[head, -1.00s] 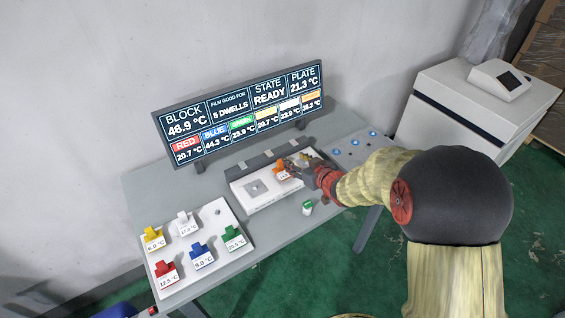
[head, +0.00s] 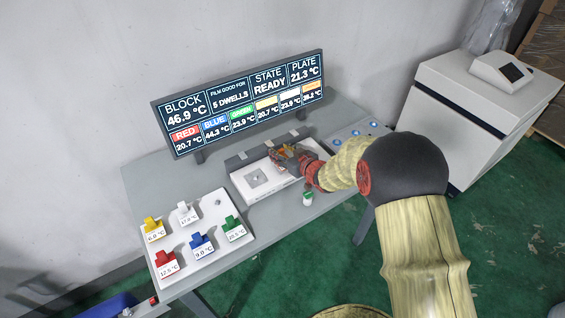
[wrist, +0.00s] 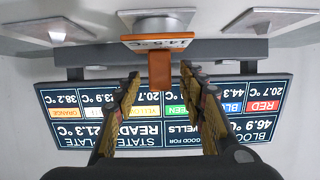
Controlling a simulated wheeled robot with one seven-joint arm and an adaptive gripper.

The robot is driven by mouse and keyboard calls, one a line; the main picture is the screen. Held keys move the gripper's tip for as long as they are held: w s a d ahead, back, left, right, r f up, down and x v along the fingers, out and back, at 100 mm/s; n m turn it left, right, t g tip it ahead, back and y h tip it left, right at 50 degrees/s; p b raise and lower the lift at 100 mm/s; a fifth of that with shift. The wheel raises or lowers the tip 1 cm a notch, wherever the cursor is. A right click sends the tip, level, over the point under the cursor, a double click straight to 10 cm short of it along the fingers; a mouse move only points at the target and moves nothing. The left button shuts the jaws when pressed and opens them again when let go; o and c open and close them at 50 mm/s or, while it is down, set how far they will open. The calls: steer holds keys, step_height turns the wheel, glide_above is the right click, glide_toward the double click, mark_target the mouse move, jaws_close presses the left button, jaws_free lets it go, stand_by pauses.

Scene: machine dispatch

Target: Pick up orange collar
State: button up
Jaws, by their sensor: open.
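The orange collar (wrist: 160,66) shows in the wrist view, its upright tab reaching between my fingertips. A temperature label is on its wide end, against a grey metal piece. My gripper (wrist: 161,76) is open, with one finger on each side of the tab. I cannot tell whether either finger touches it. In the head view my gripper (head: 286,156) is over the white block unit (head: 240,187) on the table and hides most of the collar.
A display screen (head: 238,103) stands behind the block unit. A white tray (head: 207,262) with yellow, white, red, blue and green collars is at the left. A plate with blue dots (head: 350,134) is to the right.

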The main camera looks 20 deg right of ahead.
steer(key=shift+c, duration=0.4)
jaws_close()
